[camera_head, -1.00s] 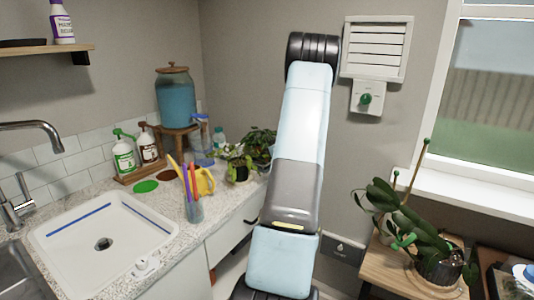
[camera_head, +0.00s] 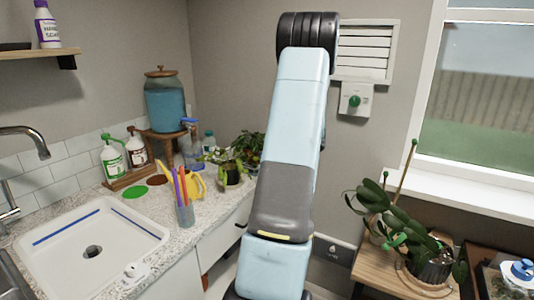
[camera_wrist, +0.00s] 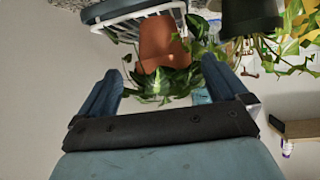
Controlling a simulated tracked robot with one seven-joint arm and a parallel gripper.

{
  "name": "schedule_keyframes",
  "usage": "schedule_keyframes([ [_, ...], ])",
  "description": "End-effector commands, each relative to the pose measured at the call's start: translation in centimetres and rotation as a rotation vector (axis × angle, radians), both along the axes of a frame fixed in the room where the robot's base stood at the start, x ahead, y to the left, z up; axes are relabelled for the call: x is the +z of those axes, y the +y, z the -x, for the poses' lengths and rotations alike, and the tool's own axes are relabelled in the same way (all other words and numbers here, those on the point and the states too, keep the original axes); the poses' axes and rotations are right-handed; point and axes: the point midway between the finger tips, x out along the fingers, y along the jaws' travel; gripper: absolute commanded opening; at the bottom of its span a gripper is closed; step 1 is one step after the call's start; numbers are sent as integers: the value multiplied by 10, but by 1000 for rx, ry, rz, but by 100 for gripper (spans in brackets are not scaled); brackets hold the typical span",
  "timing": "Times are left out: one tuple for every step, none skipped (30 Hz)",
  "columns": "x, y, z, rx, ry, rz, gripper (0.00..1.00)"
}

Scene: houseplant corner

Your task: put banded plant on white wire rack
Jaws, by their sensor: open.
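In the wrist view, which looks upside down, a terracotta pot (camera_wrist: 160,40) holds a plant with pale-marked green leaves (camera_wrist: 165,85); it may be the banded plant, but I cannot be sure. White wires (camera_wrist: 181,18), perhaps of the white wire rack, show next to the pot along a blue-grey round rim (camera_wrist: 125,12). I cannot tell whether the pot stands inside them. My gripper (camera_wrist: 160,88) is open, its two dark blue fingers apart, with the leaves showing between and beyond them and nothing held. In the head view my arm hides the gripper and this pot.
A dark pot (camera_wrist: 250,15) with trailing leaves is beside the terracotta one. In the head view, potted plants (camera_head: 232,170), a yellow watering can (camera_head: 195,187) and a cup of pens (camera_head: 185,214) stand on the counter by the sink (camera_head: 90,235). An orchid (camera_head: 405,230) stands on a wooden stand (camera_head: 375,268).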

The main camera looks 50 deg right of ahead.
Motion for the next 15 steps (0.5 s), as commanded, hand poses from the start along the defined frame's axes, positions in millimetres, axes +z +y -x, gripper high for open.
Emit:
schedule_keyframes([
  [3, -1, 5, -2, 0, 1, 100],
  [4, -1, 7, -2, 0, 1, 100],
  [5, -1, 9, -2, 0, 0, 100],
  [5, -1, 10, -1, 0, 0, 100],
  [6, -1, 11, -1, 0, 0, 100],
  [6, -1, 12, 0, 0, -1, 100],
  [6, -1, 12, 0, 0, -1, 100],
  [6, -1, 13, 0, 0, -1, 100],
  [7, 0, 12, -2, 0, 1, 100],
  [9, 0, 11, -3, -1, 5, 100],
  [11, 2, 8, -6, -1, 12, 100],
  [17, 5, 4, -11, -3, 26, 100],
  [23, 8, -1, -19, -5, 40, 100],
  [29, 11, -6, -29, -7, 57, 100],
  [40, 17, -15, -44, -10, 83, 100],
])
